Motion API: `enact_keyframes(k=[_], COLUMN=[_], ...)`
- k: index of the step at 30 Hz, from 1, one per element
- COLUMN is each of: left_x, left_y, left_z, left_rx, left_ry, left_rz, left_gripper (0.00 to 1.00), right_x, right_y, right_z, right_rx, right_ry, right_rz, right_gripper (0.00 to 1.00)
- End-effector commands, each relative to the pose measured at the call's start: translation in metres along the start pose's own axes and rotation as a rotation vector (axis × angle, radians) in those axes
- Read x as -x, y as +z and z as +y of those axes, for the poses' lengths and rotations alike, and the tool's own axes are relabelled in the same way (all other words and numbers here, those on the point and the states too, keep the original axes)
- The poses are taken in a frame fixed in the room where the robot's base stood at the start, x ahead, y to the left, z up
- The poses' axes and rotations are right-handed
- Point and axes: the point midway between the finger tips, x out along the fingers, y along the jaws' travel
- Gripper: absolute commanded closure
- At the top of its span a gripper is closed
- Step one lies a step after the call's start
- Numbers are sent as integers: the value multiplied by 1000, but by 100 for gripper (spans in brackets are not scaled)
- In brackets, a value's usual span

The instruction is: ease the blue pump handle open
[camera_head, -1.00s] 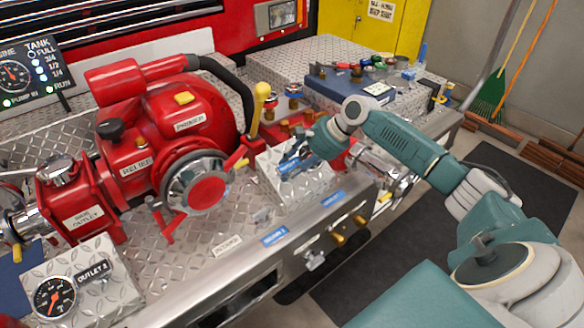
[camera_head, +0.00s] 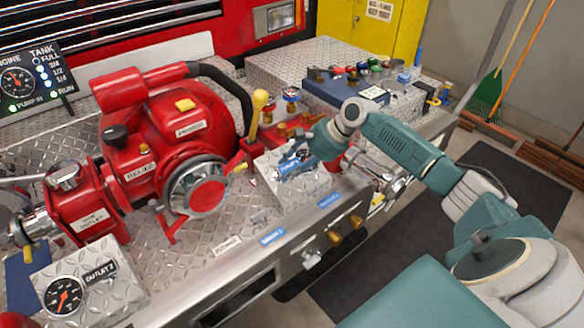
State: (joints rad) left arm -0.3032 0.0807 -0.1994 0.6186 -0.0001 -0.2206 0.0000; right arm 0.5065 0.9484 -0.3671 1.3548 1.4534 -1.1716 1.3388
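The blue pump handle (camera_head: 290,170) sits on a small sloped diamond-plate box (camera_head: 306,190) right of the red pump. My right gripper (camera_head: 299,156) reaches in from the right, and its fingers are down at the handle. The fingers and the handle overlap in the picture and are small. I cannot tell whether the fingers are closed on it or only touching it. Part of the handle is hidden by the gripper. My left gripper is not in view.
The red pump (camera_head: 178,125) and a yellow-knobbed lever (camera_head: 257,108) stand left of the box. An outlet gauge (camera_head: 64,296) is at the lower left. Several fittings lie on a blue mat (camera_head: 335,92) behind. Dark floor matting (camera_head: 420,240) lies to the right.

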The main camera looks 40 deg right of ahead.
Motion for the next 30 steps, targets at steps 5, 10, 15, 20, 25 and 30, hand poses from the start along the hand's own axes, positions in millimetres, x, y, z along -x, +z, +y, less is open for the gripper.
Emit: enact_keyframes(k=[5,10,15,20,25,30], left_x=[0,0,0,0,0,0], left_y=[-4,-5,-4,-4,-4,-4], left_z=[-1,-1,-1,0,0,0], left_rx=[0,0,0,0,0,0], left_ry=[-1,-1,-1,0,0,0], left_rz=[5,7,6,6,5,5], left_gripper=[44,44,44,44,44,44], right_x=[0,0,16,49,85,109], right_y=[0,0,-2,-2,-2,-2], right_z=[0,0,0,1,1,1], right_rx=[0,1,1,1,1,0], right_ry=[1,0,-1,0,2,2], right_rz=[0,1,3,6,5,2], right_gripper=[44,44,44,44,44,44])
